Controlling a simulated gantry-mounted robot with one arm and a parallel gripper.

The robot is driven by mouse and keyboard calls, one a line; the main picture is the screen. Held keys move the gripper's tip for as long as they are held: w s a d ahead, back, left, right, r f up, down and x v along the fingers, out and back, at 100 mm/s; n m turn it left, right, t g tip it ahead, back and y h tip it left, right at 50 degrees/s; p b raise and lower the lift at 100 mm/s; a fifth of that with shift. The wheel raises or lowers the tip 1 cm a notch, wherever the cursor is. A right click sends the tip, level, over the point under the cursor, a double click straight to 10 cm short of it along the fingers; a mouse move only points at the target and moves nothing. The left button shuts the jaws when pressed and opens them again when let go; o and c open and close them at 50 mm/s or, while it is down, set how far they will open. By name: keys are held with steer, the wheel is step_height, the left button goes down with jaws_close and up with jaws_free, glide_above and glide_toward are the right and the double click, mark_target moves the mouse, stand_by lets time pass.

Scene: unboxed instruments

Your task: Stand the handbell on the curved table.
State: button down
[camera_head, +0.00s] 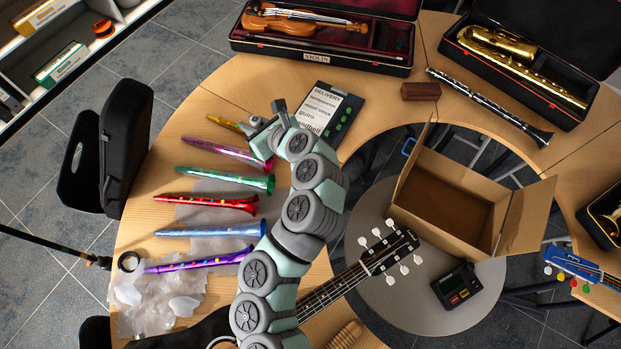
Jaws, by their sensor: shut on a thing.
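The curved table (238,82) is light wood and sweeps around from the lower left to the right. My gripper (262,120) is over its left part, just below the delivery board and beside the yellow recorder. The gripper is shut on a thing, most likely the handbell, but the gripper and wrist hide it. No handbell shows plainly anywhere else. I cannot tell whether the held thing is upright or touches the table.
Several coloured recorders (208,202) lie left of my arm. A delivery board (328,115), violin case (320,58), dark red block (420,91) and clarinet (490,105) lie at the back. An open carton (450,205) and a guitar (345,285) are right of the arm.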

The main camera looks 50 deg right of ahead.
steer(key=s+d+f+b, duration=0.5)
steer(key=s+d+b, duration=0.2)
steer(key=d, duration=0.4)
step_height(320, 180, down, 20)
steer(key=b, duration=0.3)
steer(key=shift+s+r, duration=0.1)
steer(key=c, duration=1.8)
jaws_free()
steer(key=o, duration=0.5)
steer(key=shift+c, duration=0.2)
